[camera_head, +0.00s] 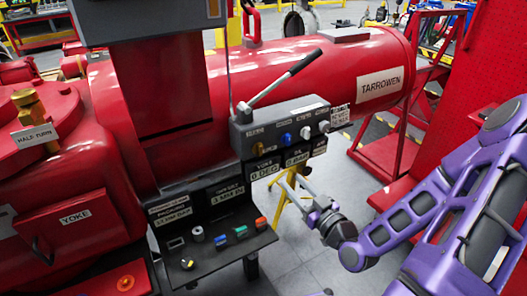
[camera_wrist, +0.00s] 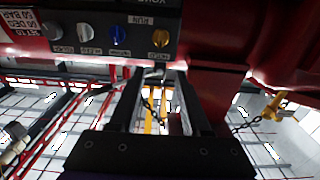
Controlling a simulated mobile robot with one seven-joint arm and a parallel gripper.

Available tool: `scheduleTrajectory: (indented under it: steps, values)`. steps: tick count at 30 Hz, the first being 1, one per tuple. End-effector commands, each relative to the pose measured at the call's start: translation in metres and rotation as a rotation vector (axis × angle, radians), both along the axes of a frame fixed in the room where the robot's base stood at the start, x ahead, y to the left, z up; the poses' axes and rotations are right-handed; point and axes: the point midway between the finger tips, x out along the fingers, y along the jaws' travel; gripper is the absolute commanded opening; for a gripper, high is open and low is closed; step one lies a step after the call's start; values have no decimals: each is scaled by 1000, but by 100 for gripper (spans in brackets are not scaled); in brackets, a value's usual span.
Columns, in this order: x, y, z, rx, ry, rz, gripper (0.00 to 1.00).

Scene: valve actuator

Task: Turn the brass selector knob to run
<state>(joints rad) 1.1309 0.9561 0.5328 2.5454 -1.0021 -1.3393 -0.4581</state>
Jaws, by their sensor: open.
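The brass selector knob (camera_wrist: 160,37) shows in the wrist view on a dark control box, just beyond my fingertips and apart from them. In the head view the small brass knob (camera_head: 258,148) is at the left of the row on the box front, below the lever. An upside-down label (camera_wrist: 143,20) reading RUN is beside it in the wrist view. The knob's exact pointing direction is too small to tell. My gripper (camera_head: 288,183) is below and right of the knob in the head view. In the wrist view my gripper (camera_wrist: 165,74) is open and empty between its fingers.
A blue knob (camera_head: 286,138) and paler knobs share the row. A grey lever (camera_head: 285,78) rises from the box (camera_head: 283,122). A lower black panel (camera_head: 215,235) carries coloured buttons. A red tank (camera_head: 310,75) is behind. Chains hang near my fingers in the wrist view.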

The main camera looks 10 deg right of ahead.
Motion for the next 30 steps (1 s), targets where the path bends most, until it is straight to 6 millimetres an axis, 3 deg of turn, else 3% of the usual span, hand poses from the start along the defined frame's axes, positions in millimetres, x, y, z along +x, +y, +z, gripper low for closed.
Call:
scheduleTrajectory:
  steps: [12, 30]
  values:
    - [24, 9, -8, -5, 0, 1, 48]
    - [143, 47, -1, 1, 3, 0, 48]
